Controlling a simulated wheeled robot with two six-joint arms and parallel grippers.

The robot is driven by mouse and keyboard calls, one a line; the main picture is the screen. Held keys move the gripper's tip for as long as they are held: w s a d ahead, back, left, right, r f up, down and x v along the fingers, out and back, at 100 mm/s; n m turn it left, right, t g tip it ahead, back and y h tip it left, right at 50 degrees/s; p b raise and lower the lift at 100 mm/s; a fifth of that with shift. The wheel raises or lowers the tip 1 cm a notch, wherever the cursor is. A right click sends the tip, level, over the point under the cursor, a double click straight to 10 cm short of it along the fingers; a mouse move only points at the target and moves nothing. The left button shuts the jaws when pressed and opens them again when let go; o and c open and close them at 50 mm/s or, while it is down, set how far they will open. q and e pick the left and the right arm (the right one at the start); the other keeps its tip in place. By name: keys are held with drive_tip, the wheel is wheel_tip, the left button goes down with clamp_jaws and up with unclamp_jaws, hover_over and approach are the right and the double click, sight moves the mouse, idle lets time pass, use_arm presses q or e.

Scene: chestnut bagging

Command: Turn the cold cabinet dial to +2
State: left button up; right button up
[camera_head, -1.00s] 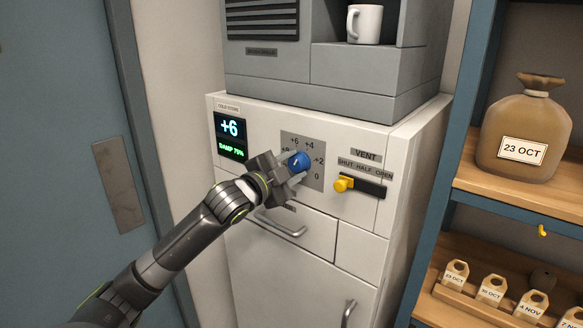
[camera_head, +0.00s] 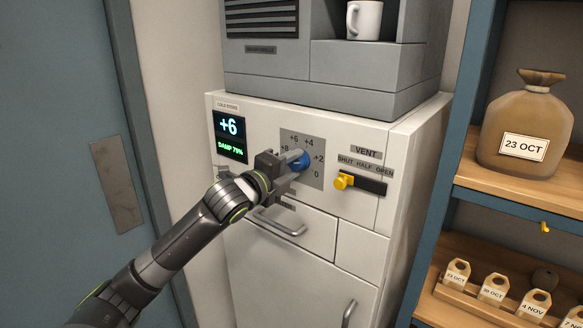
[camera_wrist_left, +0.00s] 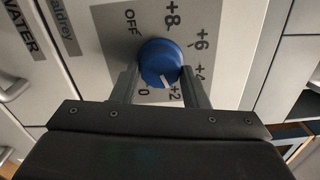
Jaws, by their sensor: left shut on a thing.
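The blue dial (camera_head: 301,161) sits on a grey scale plate on the white cold cabinet (camera_head: 345,228). My left gripper (camera_head: 296,163) is shut on the dial, partly covering it and the lower left of the scale. In the left wrist view the dial (camera_wrist_left: 160,56) is between my two fingers (camera_wrist_left: 160,70). Its white mark there points down, between 0 and +2 and nearer +2; the exact setting is hard to tell. The cabinet display (camera_head: 230,127) reads +6 and DAMP 79%. My right gripper is out of view.
A yellow vent slider (camera_head: 343,181) stands right of the dial, at the SHUT end. A drawer handle (camera_head: 279,222) is just below my gripper. A shelf with a sack (camera_head: 525,130) and tags (camera_head: 493,288) is at the right.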

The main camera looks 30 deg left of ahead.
use_arm(q)
drive_tip(key=shift+f, duration=0.1)
idle(0.5)
drive_tip(key=o, duration=0.9)
drive_tip(key=shift+o, duration=0.2)
